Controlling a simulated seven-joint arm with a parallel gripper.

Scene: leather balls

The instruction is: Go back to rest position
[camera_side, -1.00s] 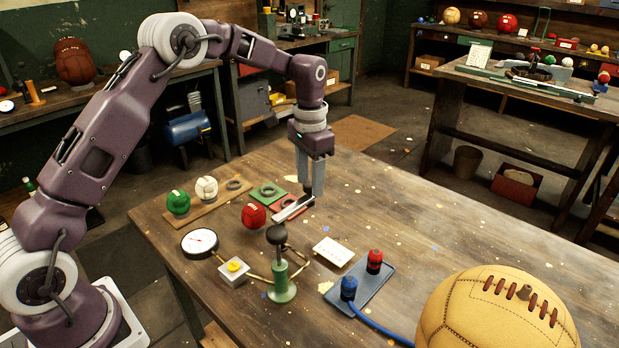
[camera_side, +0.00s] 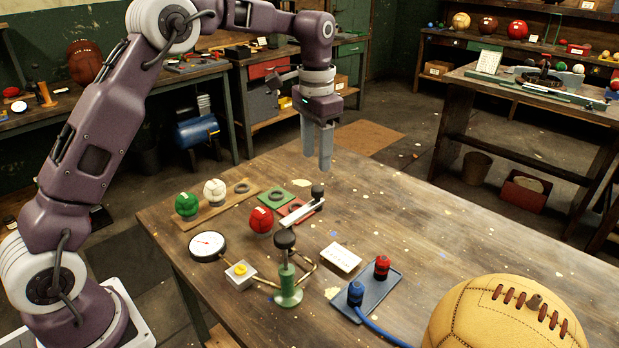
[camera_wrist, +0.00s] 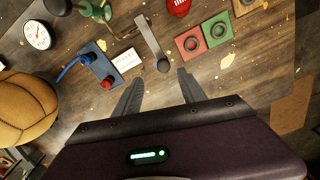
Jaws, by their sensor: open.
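My gripper (camera_side: 317,160) is open and empty. It hangs above the workbench (camera_side: 420,225), pointing down, clear of the tabletop. In the wrist view its two fingers (camera_wrist: 160,88) are spread apart with nothing between them. A metal tool with a black knob (camera_side: 302,209) lies on the bench below and a little in front of the gripper. In the wrist view the tool (camera_wrist: 152,42) lies just beyond the fingertips, apart from them.
A red ball (camera_side: 261,220), green ball (camera_side: 186,205) and white ball (camera_side: 214,192) sit left. A gauge (camera_side: 207,246), green pump (camera_side: 287,286), blue plate (camera_side: 376,297) and large tan ball (camera_side: 505,325) occupy the front. The bench's right side is mostly clear.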

